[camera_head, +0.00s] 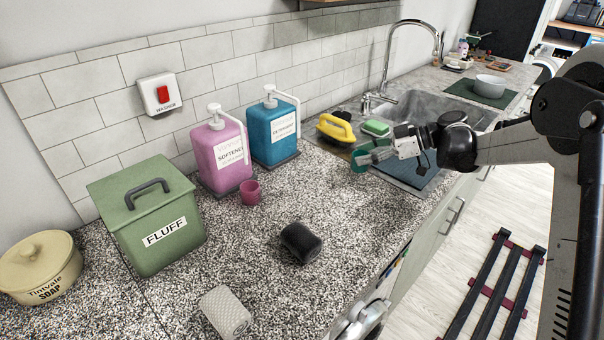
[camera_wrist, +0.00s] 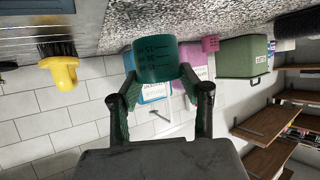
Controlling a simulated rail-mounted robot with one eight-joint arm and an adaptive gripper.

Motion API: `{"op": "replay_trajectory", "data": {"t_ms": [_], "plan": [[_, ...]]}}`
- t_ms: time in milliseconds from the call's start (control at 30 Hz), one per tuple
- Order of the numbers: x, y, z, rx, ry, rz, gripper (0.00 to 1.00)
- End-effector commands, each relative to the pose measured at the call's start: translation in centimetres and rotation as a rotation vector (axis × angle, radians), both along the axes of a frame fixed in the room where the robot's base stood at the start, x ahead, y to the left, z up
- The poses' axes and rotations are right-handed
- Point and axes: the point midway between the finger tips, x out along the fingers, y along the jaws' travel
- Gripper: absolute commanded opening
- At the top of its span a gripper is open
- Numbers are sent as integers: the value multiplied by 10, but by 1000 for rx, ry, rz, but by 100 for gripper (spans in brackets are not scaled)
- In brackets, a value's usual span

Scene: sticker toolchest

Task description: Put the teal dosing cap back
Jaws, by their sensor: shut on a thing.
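My gripper (camera_head: 374,154) is shut on the teal dosing cap (camera_head: 360,160) and holds it up near the sink end of the counter. In the wrist view, which is upside down, the cap (camera_wrist: 156,62) sits between the two fingertips and shows dark measuring marks. The teal detergent bottle (camera_head: 273,138) with a white pump stands upright by the tiled wall, on a dark base (camera_head: 281,164), left of my gripper and apart from it. The cap partly hides this bottle in the wrist view.
A pink softener bottle (camera_head: 220,158) stands left of the teal one, with a magenta cap (camera_head: 250,192) in front. A yellow-handled brush (camera_head: 336,128) and green sponge (camera_head: 376,128) lie by the sink.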

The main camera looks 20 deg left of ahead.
Motion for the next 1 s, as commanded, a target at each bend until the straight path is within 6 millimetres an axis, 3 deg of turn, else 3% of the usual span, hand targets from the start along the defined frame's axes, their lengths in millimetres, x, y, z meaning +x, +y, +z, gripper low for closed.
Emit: {"op": "replay_trajectory", "data": {"t_ms": [700, 1000], "plan": [[-17, 148, 0, 0, 0, 3, 24], [-19, 169, 0, 0, 0, 1, 24]]}}
